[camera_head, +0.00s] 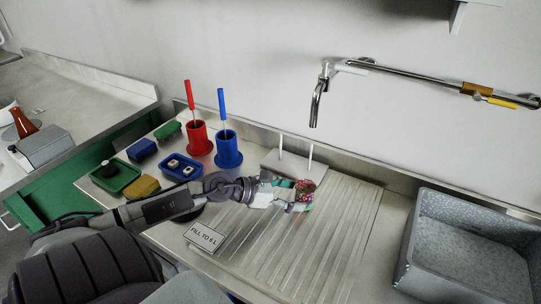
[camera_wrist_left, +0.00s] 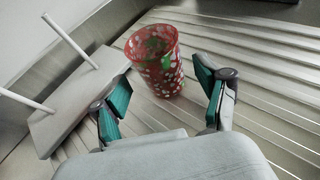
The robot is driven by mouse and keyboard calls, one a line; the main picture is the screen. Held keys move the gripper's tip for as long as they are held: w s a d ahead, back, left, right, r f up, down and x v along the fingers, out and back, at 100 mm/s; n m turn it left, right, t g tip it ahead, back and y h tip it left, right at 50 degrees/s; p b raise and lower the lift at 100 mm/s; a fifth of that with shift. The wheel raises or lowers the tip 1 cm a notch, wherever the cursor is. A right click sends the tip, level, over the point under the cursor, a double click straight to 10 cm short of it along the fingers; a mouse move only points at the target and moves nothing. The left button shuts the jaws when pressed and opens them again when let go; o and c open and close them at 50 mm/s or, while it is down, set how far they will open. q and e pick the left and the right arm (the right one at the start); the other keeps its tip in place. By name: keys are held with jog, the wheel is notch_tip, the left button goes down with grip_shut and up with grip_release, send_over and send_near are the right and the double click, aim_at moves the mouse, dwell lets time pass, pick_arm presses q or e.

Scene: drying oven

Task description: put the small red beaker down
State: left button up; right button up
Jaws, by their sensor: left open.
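The small red beaker (camera_wrist_left: 157,66), speckled with white and green, stands upright on the ribbed metal draining board (camera_wrist_left: 265,75) in the left wrist view. In the head view the beaker (camera_head: 305,187) shows at the tip of my left gripper (camera_head: 291,198), partly hidden by it. My left gripper's teal-padded fingers (camera_wrist_left: 163,98) are spread apart in the wrist view. The beaker lies ahead of and between them, with a gap visible on the right side. My right gripper is not in view.
A rack with two white pegs (camera_head: 281,168) stands behind the beaker. A grey sink (camera_head: 403,272) is at the right. Red (camera_head: 198,138) and blue (camera_head: 228,150) holders with brushes, and trays, stand at the left. The draining board right of the gripper is clear.

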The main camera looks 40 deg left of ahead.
pick_arm(q)
jog(key=v, duration=0.8)
jog(key=shift+s, duration=0.2)
jog(key=shift+r, duration=0.1)
